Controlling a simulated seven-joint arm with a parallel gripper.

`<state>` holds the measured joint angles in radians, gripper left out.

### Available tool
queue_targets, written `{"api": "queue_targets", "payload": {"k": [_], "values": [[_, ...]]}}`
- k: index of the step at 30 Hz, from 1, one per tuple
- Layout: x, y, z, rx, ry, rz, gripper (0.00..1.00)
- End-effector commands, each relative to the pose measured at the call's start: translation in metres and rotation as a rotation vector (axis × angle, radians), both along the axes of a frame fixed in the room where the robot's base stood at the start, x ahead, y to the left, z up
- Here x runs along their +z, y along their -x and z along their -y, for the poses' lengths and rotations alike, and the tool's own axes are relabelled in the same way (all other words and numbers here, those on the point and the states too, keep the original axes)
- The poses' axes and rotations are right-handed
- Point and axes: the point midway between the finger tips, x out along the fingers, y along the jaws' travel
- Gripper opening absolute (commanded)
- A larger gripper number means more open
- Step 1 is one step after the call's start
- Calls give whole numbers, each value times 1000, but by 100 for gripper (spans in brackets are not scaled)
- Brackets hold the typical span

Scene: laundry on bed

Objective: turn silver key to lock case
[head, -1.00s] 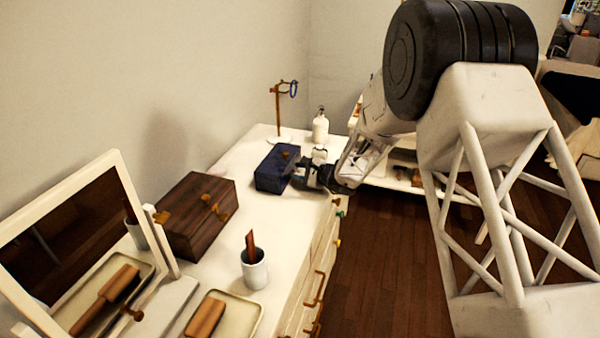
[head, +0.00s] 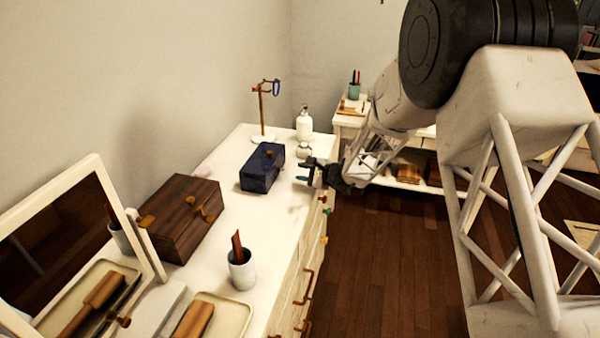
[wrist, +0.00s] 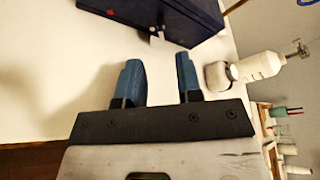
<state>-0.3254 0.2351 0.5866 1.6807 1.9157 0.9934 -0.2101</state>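The dark blue case (head: 262,168) sits on the white dresser top, with a small brass-coloured piece on it. It also shows at the top of the wrist view (wrist: 178,18), where a small silver piece, apparently the key (wrist: 157,34), sticks out of its near side. A red dot shows on the same side. My gripper (head: 308,171) is to the right of the case, apart from it, over the dresser's right edge. In the wrist view, its two blue fingers (wrist: 160,82) are spread with nothing between them, pointing toward the case and key. How far the key is turned is unclear.
A white bottle (head: 304,124) and a brass stand with a blue ring (head: 263,110) stand behind the case. A brown wooden box (head: 178,215), a cup (head: 242,270) and a mirror (head: 75,235) are nearer. Bare dresser top lies between cup and case.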

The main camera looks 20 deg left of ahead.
Motion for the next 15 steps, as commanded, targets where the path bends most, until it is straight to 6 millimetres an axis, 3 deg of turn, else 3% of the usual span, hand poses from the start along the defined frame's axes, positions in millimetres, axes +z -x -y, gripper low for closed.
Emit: {"api": "queue_targets", "payload": {"k": [15], "values": [[-2,5,-7,-2,50,-29,33]]}}
